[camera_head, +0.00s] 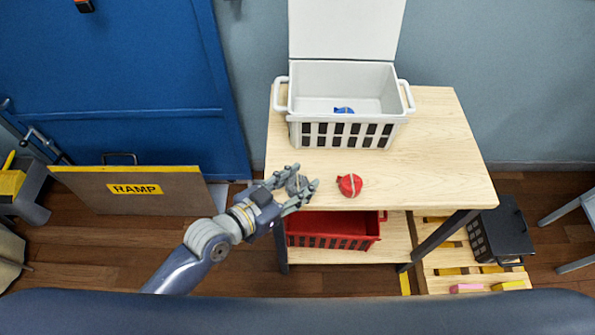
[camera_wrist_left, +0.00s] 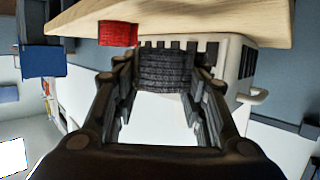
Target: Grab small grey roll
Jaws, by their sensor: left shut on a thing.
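The small grey roll (camera_head: 297,183) is between the fingers of my left gripper (camera_head: 303,187) in the head view, at the front left edge of the wooden table (camera_head: 440,140). In the left wrist view the roll (camera_wrist_left: 165,72) shows as a dark ribbed strap roll between the two fingers of my left gripper (camera_wrist_left: 165,85). The gripper is shut on it. I cannot tell whether the roll still touches the table. My right gripper is not in view.
A red roll (camera_head: 349,185) lies just right of my left gripper. A white crate (camera_head: 345,118) with its lid up holds a blue roll (camera_head: 344,110). A red crate (camera_head: 330,228) stands on the lower shelf. The table's right side is clear.

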